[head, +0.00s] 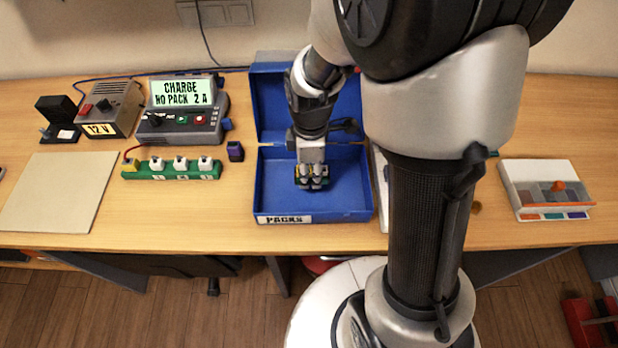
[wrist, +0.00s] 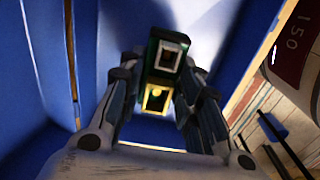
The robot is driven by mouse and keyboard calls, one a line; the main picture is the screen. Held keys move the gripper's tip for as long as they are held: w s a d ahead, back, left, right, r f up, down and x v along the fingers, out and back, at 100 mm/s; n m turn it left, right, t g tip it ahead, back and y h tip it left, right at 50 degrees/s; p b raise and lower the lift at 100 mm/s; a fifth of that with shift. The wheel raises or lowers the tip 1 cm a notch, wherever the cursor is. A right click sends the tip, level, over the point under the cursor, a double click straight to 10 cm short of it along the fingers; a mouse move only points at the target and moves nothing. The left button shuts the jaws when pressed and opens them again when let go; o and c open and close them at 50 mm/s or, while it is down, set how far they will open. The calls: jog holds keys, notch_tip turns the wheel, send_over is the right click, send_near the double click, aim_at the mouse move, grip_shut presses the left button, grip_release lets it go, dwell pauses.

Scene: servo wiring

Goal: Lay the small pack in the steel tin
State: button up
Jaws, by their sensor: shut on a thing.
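The steel tin (head: 275,190) is a blue open box labelled PACKS, with its lid (head: 268,95) raised at the back. My gripper (head: 312,182) points down inside the tin, near the middle of its floor. It is shut on the small pack, a dark green block (wrist: 165,45) with two square sockets, one pale and one yellow, in the wrist view. In the head view the fingers hide most of the pack. Blue tin walls surround it in the wrist view. I cannot tell whether the pack touches the tin floor.
Left of the tin stand a small dark purple-blue block (head: 236,151), a green strip with white sockets (head: 172,169) and a charger reading "NO PACK" (head: 182,112). A pale mat (head: 58,190) lies far left. A sectioned tray (head: 545,190) is at right.

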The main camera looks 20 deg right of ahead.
aim_at(310, 188)
jog(key=shift+f+b, duration=0.8)
jog(key=shift+f, duration=1.45)
jog(key=shift+f, duration=0.15)
jog(key=o, duration=1.1)
